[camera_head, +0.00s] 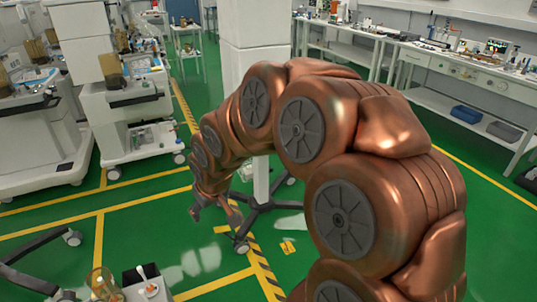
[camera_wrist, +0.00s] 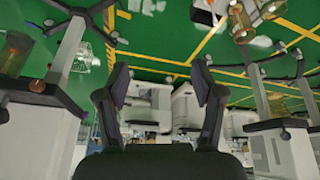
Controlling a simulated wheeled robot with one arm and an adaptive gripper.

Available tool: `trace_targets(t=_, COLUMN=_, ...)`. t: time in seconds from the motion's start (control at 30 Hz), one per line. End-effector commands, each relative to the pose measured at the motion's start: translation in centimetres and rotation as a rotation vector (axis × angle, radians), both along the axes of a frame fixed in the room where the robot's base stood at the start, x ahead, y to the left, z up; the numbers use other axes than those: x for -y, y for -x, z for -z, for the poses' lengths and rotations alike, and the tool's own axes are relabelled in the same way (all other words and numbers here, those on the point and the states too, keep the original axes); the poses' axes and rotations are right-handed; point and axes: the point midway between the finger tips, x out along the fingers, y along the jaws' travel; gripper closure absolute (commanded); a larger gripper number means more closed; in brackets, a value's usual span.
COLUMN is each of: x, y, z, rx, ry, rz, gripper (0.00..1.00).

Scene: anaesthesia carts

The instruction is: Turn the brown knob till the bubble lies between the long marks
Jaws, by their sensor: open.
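In the head view my gripper (camera_head: 215,207) hangs in the air at the end of my copper-coloured arm, above the green floor and apart from the carts. An amber cylinder (camera_head: 103,283) stands at the lower left of the head view; I cannot tell whether it bears the knob.
White carts (camera_head: 128,110) with brown boxes on top stand at the left. A white pillar (camera_head: 256,45) stands mid-back, with a wheeled stand base (camera_head: 262,208) below. A long bench (camera_head: 465,72) lines the right.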

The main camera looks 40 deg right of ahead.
Motion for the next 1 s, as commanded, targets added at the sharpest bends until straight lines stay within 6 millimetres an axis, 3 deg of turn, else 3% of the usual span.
trace_targets(t=0.03, x=1.5, y=-2.1, z=1.3, rx=0.049, ry=-0.002, rz=0.011, gripper=0.32)
trace_targets(t=0.2, x=6.7, y=-8.8, z=3.1, rx=0.242, ry=0.005, rz=0.034, gripper=0.32)
trace_targets(t=0.33, x=11.3, y=-13.0, z=4.2, rx=0.392, ry=0.015, rz=0.06, gripper=0.32)
trace_targets(t=0.5, x=18.0, y=-16.6, z=5.7, rx=0.585, ry=0.038, rz=0.099, gripper=0.32)
trace_targets(t=0.73, x=27.7, y=-18.0, z=8.1, rx=0.837, ry=0.092, rz=0.161, gripper=0.32)
trace_targets(t=0.9, x=34.0, y=-16.6, z=9.7, rx=0.995, ry=0.147, rz=0.198, gripper=0.32)
trace_targets(t=1.0, x=36.5, y=-15.5, z=10.4, rx=1.061, ry=0.173, rz=0.211, gripper=0.32)
